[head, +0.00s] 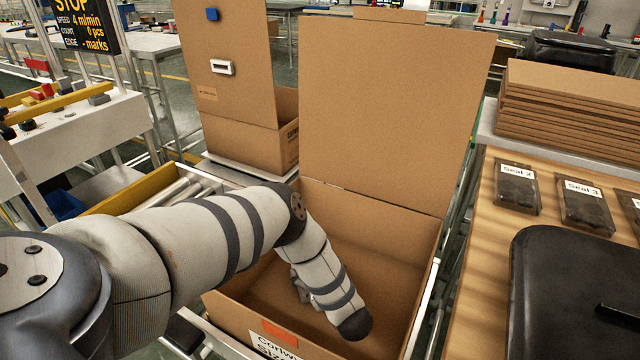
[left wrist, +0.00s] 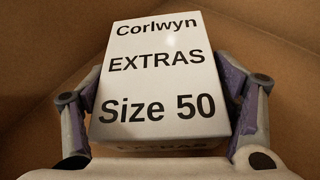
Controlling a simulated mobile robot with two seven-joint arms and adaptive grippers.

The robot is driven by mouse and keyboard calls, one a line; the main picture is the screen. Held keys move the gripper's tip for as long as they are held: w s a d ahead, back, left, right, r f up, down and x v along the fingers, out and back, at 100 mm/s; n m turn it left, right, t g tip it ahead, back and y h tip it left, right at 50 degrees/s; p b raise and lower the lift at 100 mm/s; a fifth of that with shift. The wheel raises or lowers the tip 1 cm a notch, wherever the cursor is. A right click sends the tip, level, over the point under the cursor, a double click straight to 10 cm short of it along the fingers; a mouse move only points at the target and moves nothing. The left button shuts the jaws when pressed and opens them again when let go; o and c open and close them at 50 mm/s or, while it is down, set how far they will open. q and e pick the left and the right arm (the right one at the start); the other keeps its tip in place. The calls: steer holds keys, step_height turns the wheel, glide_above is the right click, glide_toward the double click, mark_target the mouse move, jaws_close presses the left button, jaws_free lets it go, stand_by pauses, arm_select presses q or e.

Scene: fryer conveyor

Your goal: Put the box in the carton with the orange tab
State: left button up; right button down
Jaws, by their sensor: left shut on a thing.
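The white box (left wrist: 160,80) reads "Corlwyn EXTRAS Size 50" in the left wrist view. My left gripper (left wrist: 162,120) is shut on it, with one finger on each side. Brown cardboard surrounds the box in that view. In the head view my left arm reaches down into the open carton (head: 232,316), whose near wall carries an orange tab (head: 280,333) above a partly cut-off Corlwyn label. The box and the fingertips are hidden behind my arm there. I cannot tell whether the box touches the carton floor. My right gripper is out of view.
The carton's tall flap (head: 390,110) stands up at the back. Another open carton (head: 245,140) stands behind it on the left. Conveyor rollers (head: 175,193) lie left.

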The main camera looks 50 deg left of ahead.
arm_select(q)
steer(key=shift+c, duration=0.6)
steer(key=o, duration=1.5)
steer(key=shift+c, duration=0.2)
steer(key=p+v, duration=0.1)
steer(key=v, duration=0.6)
steer(key=shift+d+r, duration=0.2)
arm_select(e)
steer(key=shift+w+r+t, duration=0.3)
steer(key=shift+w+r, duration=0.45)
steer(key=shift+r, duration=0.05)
arm_select(q)
steer(key=shift+f, duration=0.1)
